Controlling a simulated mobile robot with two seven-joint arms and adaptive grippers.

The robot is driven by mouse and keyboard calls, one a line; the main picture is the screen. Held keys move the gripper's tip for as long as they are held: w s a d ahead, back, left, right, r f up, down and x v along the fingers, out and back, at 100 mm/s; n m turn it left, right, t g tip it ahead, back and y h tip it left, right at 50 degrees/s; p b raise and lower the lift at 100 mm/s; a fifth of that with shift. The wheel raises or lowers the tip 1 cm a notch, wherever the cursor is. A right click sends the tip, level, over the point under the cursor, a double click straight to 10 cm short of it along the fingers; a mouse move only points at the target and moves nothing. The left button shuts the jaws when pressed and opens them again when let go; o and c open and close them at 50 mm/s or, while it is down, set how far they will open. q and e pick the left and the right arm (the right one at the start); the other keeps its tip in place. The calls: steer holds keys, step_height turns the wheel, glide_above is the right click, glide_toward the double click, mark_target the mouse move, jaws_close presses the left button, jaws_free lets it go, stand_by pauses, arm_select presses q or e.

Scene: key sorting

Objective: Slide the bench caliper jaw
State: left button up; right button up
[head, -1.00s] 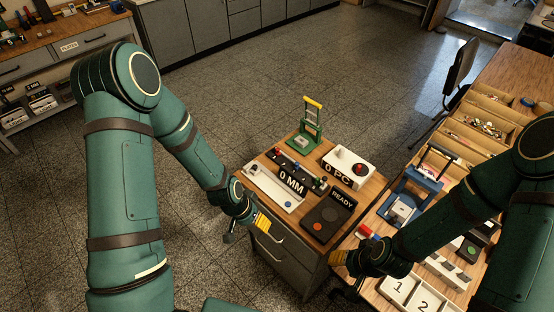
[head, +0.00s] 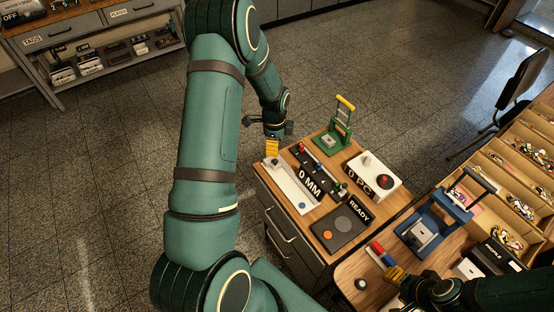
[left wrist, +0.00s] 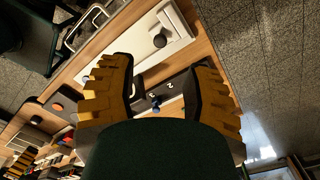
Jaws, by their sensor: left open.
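A black "0 MM" readout (head: 310,186) stands on the small wooden bench beside a long white base (head: 289,190), which I take as the caliper; its jaw is not clearly made out. The base has a dark knob at its far end, and the left wrist view shows this knob (left wrist: 160,40) beyond my fingertips. My left gripper (head: 271,147) is open and empty, pointing down above that far end. In the left wrist view its yellow fingers (left wrist: 160,90) stand apart, with a blue-topped peg in the gap below. My right gripper (head: 396,274) hangs over the right-hand table; its opening is unclear.
A black bar with coloured pegs (head: 318,166) runs behind the readout. A green stand (head: 336,132), a white "0 PC" box (head: 374,176) and a dark "READY" pad (head: 339,230) crowd the bench. A blue frame (head: 433,222) stands on the right-hand table. Floor left of the bench is clear.

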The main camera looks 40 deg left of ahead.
mark_target(275, 160)
arm_select(q)
step_height(275, 160, down, 8)
steer(key=shift+f+b, duration=0.15)
steer(key=shift+b, duration=0.15)
